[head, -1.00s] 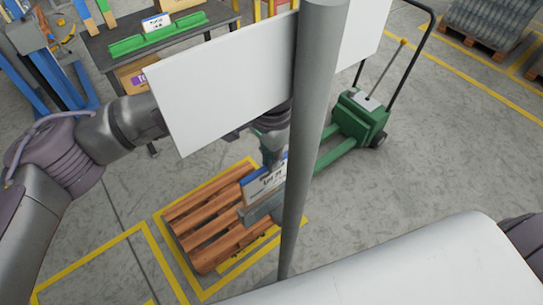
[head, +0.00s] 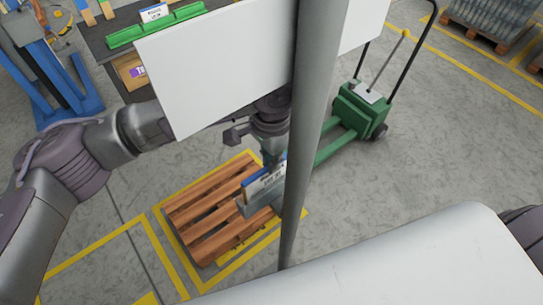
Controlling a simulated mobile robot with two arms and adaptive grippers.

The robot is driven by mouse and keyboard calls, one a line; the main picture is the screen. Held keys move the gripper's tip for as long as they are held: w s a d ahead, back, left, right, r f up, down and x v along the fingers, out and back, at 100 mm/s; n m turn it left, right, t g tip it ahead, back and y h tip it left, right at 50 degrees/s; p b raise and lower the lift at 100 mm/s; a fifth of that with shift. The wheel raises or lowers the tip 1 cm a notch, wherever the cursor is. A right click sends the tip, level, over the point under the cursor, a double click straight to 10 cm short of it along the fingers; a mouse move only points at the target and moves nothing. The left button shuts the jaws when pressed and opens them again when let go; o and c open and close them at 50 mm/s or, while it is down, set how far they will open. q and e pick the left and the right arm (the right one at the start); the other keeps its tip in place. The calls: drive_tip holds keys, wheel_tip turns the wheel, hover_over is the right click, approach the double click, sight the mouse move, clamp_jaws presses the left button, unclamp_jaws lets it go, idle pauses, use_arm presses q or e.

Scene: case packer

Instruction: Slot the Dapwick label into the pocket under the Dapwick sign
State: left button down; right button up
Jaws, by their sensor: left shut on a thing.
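A white board (head: 220,65) on a grey pole (head: 305,140) faces me with a blank side; no sign name is readable. Lower on the pole is a grey pocket (head: 252,210). A white label with a blue top band (head: 262,181) stands upright at the pocket, its print too small to read. My left arm passes behind the board. My left gripper (head: 272,157) comes down from beneath the board and is shut on the label's top. The pole hides the right of the label and pocket, so I cannot tell how deep the label sits. My right gripper is out of view.
A wooden pallet (head: 200,212) lies below in a yellow floor marking. A green pallet truck (head: 362,108) stands behind the pole. A dark table with a green holder (head: 160,25) and another label (head: 155,13) is at the back left. Open floor lies to the right.

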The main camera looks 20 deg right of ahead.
use_arm(q)
drive_tip(key=c, duration=1.2)
unclamp_jaws()
drive_tip(key=shift+c, duration=0.2)
drive_tip(key=shift+r, duration=0.1)
wheel_tip(320, 180, up, 12)
